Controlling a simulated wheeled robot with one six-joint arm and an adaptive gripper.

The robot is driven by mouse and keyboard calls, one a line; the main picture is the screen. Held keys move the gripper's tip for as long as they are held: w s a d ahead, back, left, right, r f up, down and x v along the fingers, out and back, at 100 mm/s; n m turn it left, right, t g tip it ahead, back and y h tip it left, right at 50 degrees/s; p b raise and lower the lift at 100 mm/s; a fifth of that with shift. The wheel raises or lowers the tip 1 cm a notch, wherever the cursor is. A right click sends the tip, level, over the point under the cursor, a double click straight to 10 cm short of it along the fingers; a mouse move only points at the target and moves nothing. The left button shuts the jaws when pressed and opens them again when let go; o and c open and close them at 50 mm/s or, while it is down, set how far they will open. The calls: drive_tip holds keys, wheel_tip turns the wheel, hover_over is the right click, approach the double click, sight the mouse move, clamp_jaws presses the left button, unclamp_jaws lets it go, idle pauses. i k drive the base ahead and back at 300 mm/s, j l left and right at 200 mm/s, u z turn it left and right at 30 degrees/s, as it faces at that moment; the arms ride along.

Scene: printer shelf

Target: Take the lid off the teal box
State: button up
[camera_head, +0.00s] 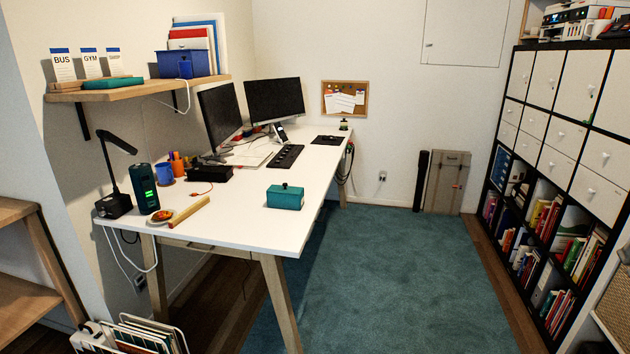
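A teal box (285,200) sits on the white desk, near its right edge. Its lid (286,189) is on top, with a small dark knob in the middle. The box stands upright and nothing touches it. My gripper does not show in the head view.
The white desk (245,225) has free room around the box. A wooden bar (190,212), a plate of food (161,216), a dark green device (143,188) and a black case (205,174) stand to the left. Monitors (274,99) stand behind. Teal carpet (400,270) is clear to the right.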

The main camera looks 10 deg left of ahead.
sight(284, 189)
drive_tip(key=i+l+u, duration=0.1)
drive_tip(key=i+u, duration=0.2)
drive_tip(key=i, duration=0.2)
drive_tip(key=i+l+u, duration=0.2)
drive_tip(key=i+u, duration=0.15)
drive_tip(key=i+l+u, duration=0.3)
drive_tip(key=i, duration=0.25)
drive_tip(key=i+l+u, duration=0.8)
drive_tip(key=l+u, duration=0.25)
drive_tip(key=l, duration=0.25)
drive_tip(key=i+l+u, duration=0.25)
drive_tip(key=l, duration=0.2)
drive_tip(key=k+j, duration=0.05)
